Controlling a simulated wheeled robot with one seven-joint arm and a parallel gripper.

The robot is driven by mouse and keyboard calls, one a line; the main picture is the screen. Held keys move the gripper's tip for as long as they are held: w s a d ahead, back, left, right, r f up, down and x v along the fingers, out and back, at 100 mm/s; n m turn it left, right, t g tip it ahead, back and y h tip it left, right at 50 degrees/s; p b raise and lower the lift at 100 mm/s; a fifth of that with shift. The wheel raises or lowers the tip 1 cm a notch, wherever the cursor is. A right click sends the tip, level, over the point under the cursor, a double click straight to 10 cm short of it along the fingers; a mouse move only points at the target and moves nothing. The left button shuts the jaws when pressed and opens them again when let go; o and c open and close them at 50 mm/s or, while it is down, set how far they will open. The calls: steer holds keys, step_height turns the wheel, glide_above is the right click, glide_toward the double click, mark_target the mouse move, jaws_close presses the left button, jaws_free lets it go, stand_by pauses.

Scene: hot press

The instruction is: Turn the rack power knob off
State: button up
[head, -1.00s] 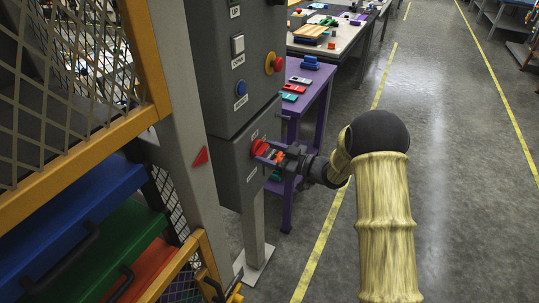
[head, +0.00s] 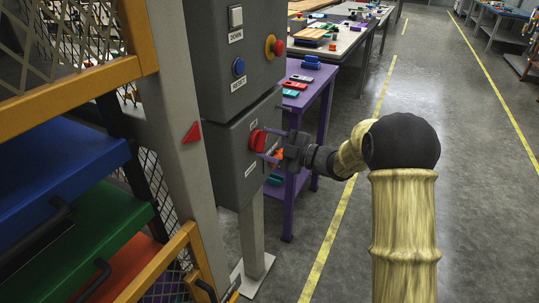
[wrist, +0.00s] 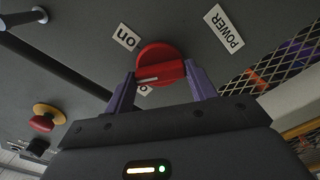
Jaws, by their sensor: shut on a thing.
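The red power knob (head: 257,140) sits on the front of a grey lower box (head: 235,165) on a post. My gripper (head: 269,146) is at the knob, its purple fingers reaching to it. In the wrist view the knob (wrist: 161,66) lies between my two fingers (wrist: 160,80), one on each side, and they are shut on it. A white mark on the knob points left. An "on" label (wrist: 126,37) is beside the knob, and a "POWER" label (wrist: 226,30) is to its right. Another small label is mostly hidden by the knob and gripper.
Above is a grey control box with a blue button (head: 239,67) and a red-and-yellow stop button (head: 274,46). A purple table (head: 322,103) stands behind. A rack with blue, green and orange trays is at left. Open floor (head: 463,180) lies to the right.

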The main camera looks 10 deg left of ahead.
steer(key=n+b, duration=0.7)
steer(key=b, duration=0.1)
steer(key=shift+f, duration=0.2)
stand_by(0.3)
steer(key=o, duration=1)
steer(key=shift+r, duration=0.15)
steer(key=p+v, duration=0.2)
steer(key=v, duration=1.5)
steer(key=shift+d+p, duration=0.25)
steer(key=shift+p, duration=0.05)
